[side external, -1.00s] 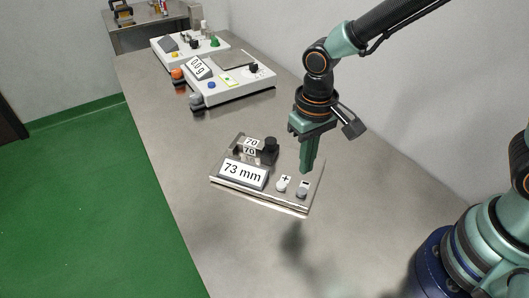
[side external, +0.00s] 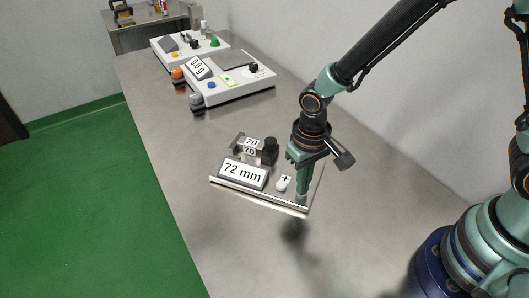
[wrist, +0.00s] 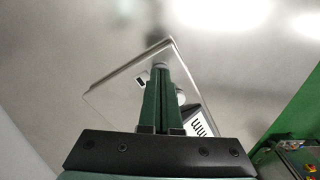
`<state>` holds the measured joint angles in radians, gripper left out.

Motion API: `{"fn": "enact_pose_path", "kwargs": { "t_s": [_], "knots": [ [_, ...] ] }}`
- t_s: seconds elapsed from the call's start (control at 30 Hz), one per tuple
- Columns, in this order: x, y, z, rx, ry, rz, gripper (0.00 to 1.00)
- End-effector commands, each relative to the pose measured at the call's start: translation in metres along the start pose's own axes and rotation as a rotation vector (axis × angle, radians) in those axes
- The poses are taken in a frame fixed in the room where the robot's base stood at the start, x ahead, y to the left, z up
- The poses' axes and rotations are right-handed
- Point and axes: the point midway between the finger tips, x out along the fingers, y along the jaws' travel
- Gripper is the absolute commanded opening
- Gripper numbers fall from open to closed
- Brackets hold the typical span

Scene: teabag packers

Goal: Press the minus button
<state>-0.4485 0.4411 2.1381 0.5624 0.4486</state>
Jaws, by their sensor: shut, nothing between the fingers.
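The device is a metal plate (side external: 270,201) with a display (side external: 243,174) that reads "72 mm". A round plus button (side external: 281,187) sits right of the display, with a "+" label behind it. The minus button (side external: 301,198) is at the plate's right front and is mostly hidden under my gripper. My gripper (side external: 302,194) is shut and empty, pointing down with its tips at the minus button. In the wrist view the shut fingers (wrist: 161,70) meet over the round minus button (wrist: 161,65), and the minus label (wrist: 142,80) shows beside them.
Behind the display are a black knob (side external: 270,146) and small blocks marked "70" (side external: 250,142). Farther back on the steel table stands a scale (side external: 232,84) reading "0.0 g", with another white device (side external: 190,48) beyond it. The table in front is clear.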

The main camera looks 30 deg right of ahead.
Motion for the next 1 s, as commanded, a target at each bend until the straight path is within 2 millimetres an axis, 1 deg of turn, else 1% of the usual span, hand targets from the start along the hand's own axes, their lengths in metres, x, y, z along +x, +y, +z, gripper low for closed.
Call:
{"fn": "enact_pose_path", "kwargs": {
  "t_s": [0.1,0.17,0.43,0.57,0.67,0.77,1.0],
  "knots": [
    [0.012,0.000,0.001,0.000,-0.003,0.001,0.00],
    [0.015,0.000,0.001,0.000,-0.003,0.002,0.00],
    [0.016,0.001,0.003,0.000,-0.005,0.003,0.00],
    [0.011,0.001,0.002,0.000,-0.003,0.002,0.00],
    [0.000,0.000,0.001,0.000,-0.001,0.000,0.00],
    [-0.017,-0.001,-0.002,0.000,0.007,-0.003,0.00],
    [-0.070,-0.002,-0.004,0.000,0.015,-0.007,0.00]
  ]
}}
